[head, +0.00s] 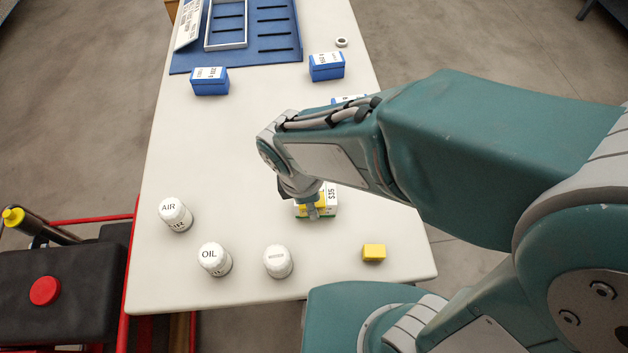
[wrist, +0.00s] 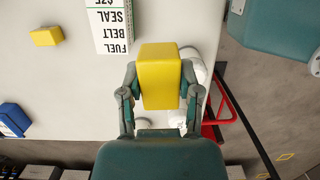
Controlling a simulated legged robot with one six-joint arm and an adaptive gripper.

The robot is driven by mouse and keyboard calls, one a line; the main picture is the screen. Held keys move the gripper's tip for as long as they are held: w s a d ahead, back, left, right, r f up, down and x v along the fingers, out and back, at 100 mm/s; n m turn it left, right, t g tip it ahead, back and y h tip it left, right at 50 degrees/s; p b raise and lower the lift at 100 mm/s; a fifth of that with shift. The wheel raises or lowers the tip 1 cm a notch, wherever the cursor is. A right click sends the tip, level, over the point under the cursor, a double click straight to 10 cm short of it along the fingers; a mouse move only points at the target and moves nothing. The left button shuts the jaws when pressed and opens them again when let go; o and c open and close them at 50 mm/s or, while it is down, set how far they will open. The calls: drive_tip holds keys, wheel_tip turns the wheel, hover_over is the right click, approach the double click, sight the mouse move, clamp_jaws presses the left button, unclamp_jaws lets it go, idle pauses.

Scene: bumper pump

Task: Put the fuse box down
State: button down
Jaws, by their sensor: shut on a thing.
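My gripper (wrist: 159,92) is shut on a plain yellow box (wrist: 160,75), apparently the fuse box. It is held between the two fingers in the wrist view. In the head view the yellow box (head: 319,198) is partly hidden by my gripper (head: 312,209). It overlaps a white price box (head: 332,194) there; I cannot tell the height between them. The price box also shows beside the held box in the wrist view (wrist: 110,28). A second, similar yellow box (head: 374,252) lies on the white table (head: 215,150) near its front right, also visible in the wrist view (wrist: 46,36).
White cans marked AIR (head: 175,214) and OIL (head: 214,259), and another can (head: 278,261), stand at front left. Blue boxes (head: 210,81) (head: 327,66) and a blue tray (head: 272,33) are farther back. A red-framed cart (head: 62,277) is left. The table's left middle is clear.

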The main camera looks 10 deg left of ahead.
drive_tip(key=w+f, duration=0.6)
drive_tip(key=w, duration=0.1)
drive_tip(key=shift+w+d+f, duration=0.1)
drive_tip(key=shift+w+d, duration=0.05)
drive_tip(key=shift+w, duration=0.05)
drive_tip(key=shift+w+a+f, duration=0.35)
drive_tip(key=shift+a+f, duration=0.1)
drive_tip(key=shift+w+d+f, duration=0.1)
drive_tip(key=shift+d+f, duration=0.05)
drive_tip(key=shift+f, duration=0.7)
drive_tip(key=shift+w+d+f, duration=0.1)
drive_tip(key=shift+d+f, duration=0.05)
drive_tip(key=shift+f, duration=0.65)
drive_tip(key=shift+f, duration=0.15)
drive_tip(key=shift+c, duration=1.5)
unclamp_jaws()
drive_tip(key=shift+a, duration=0.15)
